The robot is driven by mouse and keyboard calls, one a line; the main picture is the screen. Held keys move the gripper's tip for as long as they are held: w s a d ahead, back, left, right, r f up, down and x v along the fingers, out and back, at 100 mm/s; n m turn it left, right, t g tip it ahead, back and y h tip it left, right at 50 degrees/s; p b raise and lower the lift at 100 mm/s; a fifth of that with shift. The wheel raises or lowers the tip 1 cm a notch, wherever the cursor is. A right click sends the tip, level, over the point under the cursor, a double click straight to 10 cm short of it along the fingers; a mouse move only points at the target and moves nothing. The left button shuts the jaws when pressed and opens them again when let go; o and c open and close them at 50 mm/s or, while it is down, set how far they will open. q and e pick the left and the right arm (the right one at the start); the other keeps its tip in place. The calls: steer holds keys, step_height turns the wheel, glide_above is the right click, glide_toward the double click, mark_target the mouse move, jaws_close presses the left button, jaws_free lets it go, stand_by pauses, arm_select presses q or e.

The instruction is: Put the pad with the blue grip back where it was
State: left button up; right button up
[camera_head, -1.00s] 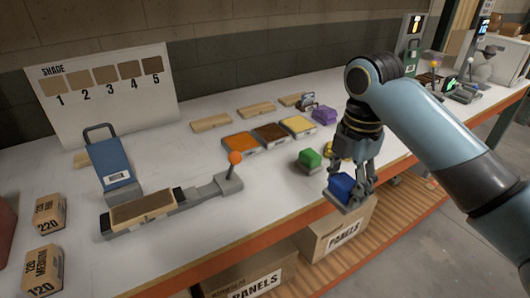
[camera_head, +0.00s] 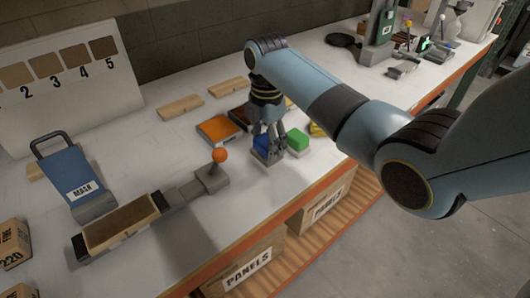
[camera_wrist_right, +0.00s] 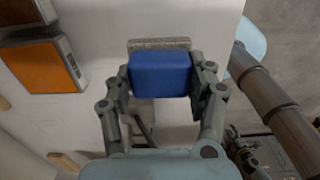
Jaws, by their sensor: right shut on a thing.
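The pad with the blue grip (camera_head: 261,146) is between the fingers of my right gripper (camera_head: 268,150), at the middle of the table, just left of the green-gripped pad (camera_head: 298,141). In the right wrist view the blue grip (camera_wrist_right: 160,75) fills the space between the two fingers, which press on its sides. Its grey pad base (camera_wrist_right: 160,44) shows beyond the grip. The pad is at or just above the tabletop; I cannot tell if it touches. My left gripper is not in view.
A lever with an orange knob (camera_head: 219,156) stands at left, by the holder with a wooden panel (camera_head: 122,221). A yellow object (camera_head: 317,129) is partly hidden behind my arm.

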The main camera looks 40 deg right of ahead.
mark_target(265, 155)
steer(key=shift+w+a+f, duration=0.1)
steer(key=shift+f, duration=0.55)
step_height(265, 155, down, 2)
steer(key=shift+f, duration=0.65)
steer(key=o, duration=1)
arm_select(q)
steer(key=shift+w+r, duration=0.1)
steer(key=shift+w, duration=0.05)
